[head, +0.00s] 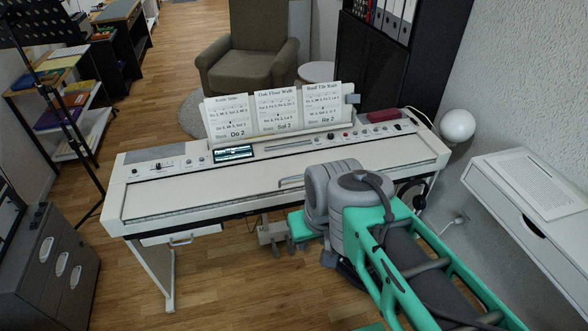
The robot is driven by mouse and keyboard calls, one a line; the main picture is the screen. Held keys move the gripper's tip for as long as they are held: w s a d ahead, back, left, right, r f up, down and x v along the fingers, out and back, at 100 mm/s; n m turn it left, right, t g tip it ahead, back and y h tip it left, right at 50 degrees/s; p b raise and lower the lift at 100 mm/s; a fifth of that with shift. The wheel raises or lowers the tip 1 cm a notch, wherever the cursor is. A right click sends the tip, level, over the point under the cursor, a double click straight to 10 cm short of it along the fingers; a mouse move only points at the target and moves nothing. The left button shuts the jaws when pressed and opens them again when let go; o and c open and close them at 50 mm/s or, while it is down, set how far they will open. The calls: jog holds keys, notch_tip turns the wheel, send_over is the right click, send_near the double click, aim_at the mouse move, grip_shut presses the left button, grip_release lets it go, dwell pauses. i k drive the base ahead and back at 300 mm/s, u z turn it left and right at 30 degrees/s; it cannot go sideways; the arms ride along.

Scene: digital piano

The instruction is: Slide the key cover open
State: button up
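The white digital piano (135,185) stands in front of me, with its key cover (210,190) closed over the keys as a long flat cream panel. My green and grey arm reaches in from the lower right, in front of the piano. My gripper cannot be made out; the arm may hide it. No contact with the cover shows.
Sheet music (277,112) stands on the piano, beside a red case (384,115). A globe lamp (457,125) and white desk (500,190) stand at right. A music stand (70,110) and grey cabinet (45,265) stand at left. Floor (220,290) is free at front left.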

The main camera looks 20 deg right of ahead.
aim_at(182, 192)
jog(key=z, duration=0.1)
jog(key=k, duration=0.4)
jog(key=u, duration=0.75)
jog(key=i, duration=0.85)
jog(key=z, duration=0.8)
jog(key=i, duration=0.5)
jog(key=z, duration=0.45)
